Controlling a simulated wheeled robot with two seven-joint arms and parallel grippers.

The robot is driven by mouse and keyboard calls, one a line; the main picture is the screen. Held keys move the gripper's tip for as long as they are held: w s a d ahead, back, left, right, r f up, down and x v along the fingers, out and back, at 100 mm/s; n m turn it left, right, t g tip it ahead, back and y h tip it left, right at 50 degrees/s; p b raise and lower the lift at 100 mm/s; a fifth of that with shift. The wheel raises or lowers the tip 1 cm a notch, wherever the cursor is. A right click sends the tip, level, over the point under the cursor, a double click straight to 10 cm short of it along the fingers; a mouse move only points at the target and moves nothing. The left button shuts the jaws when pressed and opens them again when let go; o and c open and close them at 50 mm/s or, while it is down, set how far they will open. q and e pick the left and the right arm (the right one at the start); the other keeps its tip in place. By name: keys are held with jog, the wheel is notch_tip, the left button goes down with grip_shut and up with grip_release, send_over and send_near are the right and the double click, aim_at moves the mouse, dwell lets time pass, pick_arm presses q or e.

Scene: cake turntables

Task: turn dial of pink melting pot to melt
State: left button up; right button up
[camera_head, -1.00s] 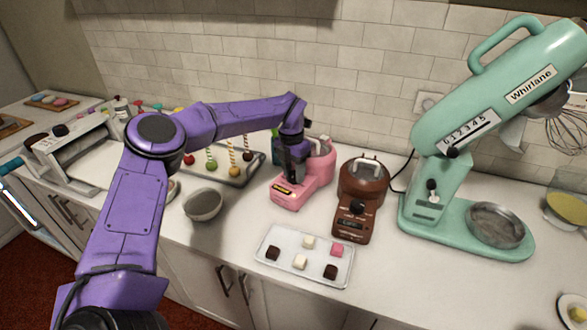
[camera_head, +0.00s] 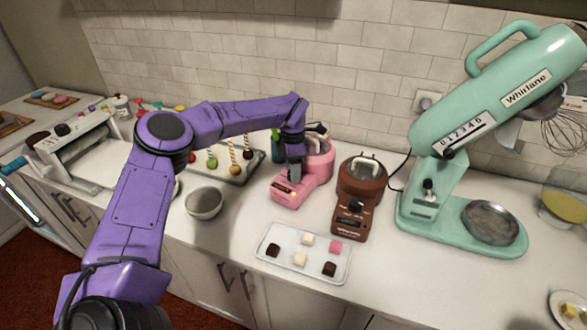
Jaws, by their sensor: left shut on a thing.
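The pink melting pot (camera_head: 318,163) stands on the counter, to the left of the brown melting pot (camera_head: 361,184). Its control base (camera_head: 291,193) points toward the front left. My left gripper (camera_head: 294,178) comes down over the control base from above, its fingers shut on the dial. The dial itself is hidden behind the fingers and wrist, so its setting cannot be read. My right gripper is not in view.
A white tray (camera_head: 303,273) with several dark, white and pink cubes lies in front. A grey bowl (camera_head: 204,203) stands to the left, before a tray of cake pops (camera_head: 240,174). A mint stand mixer (camera_head: 462,218) stands at the right.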

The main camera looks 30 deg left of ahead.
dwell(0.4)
pick_arm(q)
jog(key=o, duration=0.8)
jog(key=shift+w, duration=0.1)
jog(key=r+b, duration=0.1)
jog(key=r, duration=0.4)
jog(key=r+b, duration=0.1)
jog(key=r, duration=0.4)
jog(key=shift+w+a+r, duration=0.2)
jog(key=shift+r, duration=0.05)
jog(key=shift+d, duration=0.1)
